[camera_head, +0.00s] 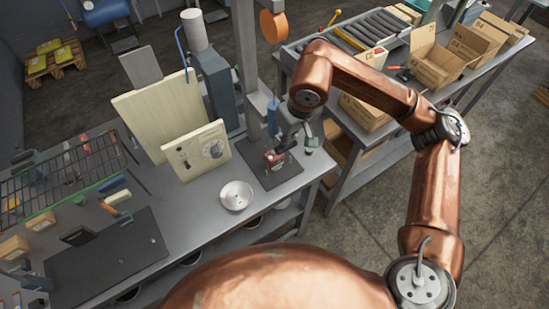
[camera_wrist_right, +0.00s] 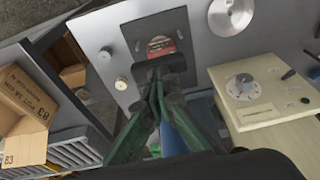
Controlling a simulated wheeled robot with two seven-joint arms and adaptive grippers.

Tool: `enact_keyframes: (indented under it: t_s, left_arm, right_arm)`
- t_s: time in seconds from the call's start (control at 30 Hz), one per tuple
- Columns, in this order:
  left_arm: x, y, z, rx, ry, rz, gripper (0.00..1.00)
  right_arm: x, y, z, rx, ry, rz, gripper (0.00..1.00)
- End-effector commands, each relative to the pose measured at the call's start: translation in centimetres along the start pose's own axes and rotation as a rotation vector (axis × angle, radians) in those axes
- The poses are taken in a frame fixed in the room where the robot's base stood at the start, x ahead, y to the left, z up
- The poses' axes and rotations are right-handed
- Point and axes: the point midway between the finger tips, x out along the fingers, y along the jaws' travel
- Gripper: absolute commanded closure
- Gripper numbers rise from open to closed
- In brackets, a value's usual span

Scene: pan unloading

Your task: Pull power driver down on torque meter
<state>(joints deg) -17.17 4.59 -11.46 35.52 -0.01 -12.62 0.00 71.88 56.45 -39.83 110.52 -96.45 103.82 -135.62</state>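The power driver (camera_head: 272,116) is a slim blue cylinder hanging upright beside the vertical post. Its blue body also shows between my fingers in the right wrist view (camera_wrist_right: 174,140). The torque meter (camera_head: 276,157) is a small red and dark device on a dark mat at the bench's right end; in the wrist view its red part (camera_wrist_right: 161,46) lies beyond my fingertips. My right gripper (camera_wrist_right: 165,72) has green fingers that converge over the meter. Dark fingertips hide the driver's lower end, so the grip is unclear. My left gripper is not in view.
An orange disc (camera_head: 273,26) hangs above. A roller conveyor (camera_head: 368,32) and open cardboard boxes (camera_head: 440,55) are to the right. Floor between benches is free.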

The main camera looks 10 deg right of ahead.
Motion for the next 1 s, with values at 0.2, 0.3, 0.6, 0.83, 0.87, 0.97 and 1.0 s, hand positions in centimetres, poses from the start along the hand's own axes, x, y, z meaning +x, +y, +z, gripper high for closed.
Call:
enact_keyframes:
  t_s: [0.2, 0.3, 0.6, 0.83, 0.87, 0.97, 1.0]
  left_arm:
    - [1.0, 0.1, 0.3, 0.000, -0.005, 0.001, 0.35]
    - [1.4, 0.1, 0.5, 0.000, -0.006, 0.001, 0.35]
    - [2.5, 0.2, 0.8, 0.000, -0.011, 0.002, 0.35]
    - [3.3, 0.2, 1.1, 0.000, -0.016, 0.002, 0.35]
    - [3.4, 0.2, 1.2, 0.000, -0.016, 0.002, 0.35]
    - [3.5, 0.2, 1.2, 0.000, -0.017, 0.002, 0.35]
    - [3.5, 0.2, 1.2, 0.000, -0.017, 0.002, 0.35]
  right_arm:
    - [1.4, 0.0, 0.4, -0.001, -0.005, 0.000, 1.00]
    - [1.9, 0.0, 0.6, -0.001, -0.005, 0.001, 1.00]
    - [3.2, 0.0, 0.9, 0.000, -0.005, 0.001, 1.00]
    - [4.3, 0.0, 1.2, 0.001, -0.005, 0.001, 1.00]
    - [4.5, 0.0, 1.2, 0.001, -0.005, 0.001, 1.00]
    - [4.6, 0.0, 1.2, 0.000, -0.005, 0.001, 1.00]
    - [4.5, 0.0, 1.2, 0.000, -0.004, 0.001, 1.00]
